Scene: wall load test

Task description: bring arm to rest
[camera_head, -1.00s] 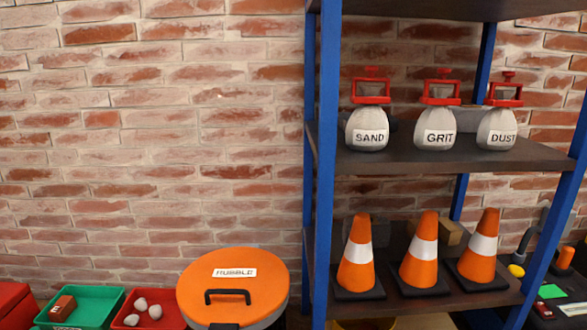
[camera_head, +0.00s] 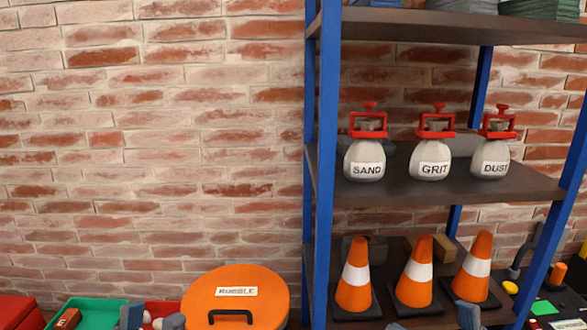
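My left gripper (camera_head: 151,318) shows at the bottom edge, left of the orange rubble bin. My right gripper (camera_head: 432,320) shows only as two grey fingertips at the bottom edge, in front of the blue shelf rack's lower part. They are wide apart with nothing seen between them. The rest of both arms is out of the picture.
The blue rack (camera_head: 327,160) holds bags marked SAND (camera_head: 365,160), GRIT (camera_head: 430,160) and DUST (camera_head: 490,160) above three orange cones (camera_head: 416,272). The orange-lidded RUBBLE bin (camera_head: 237,280), green tray (camera_head: 98,313) and red tray (camera_head: 166,306) line the bottom. Brick wall behind.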

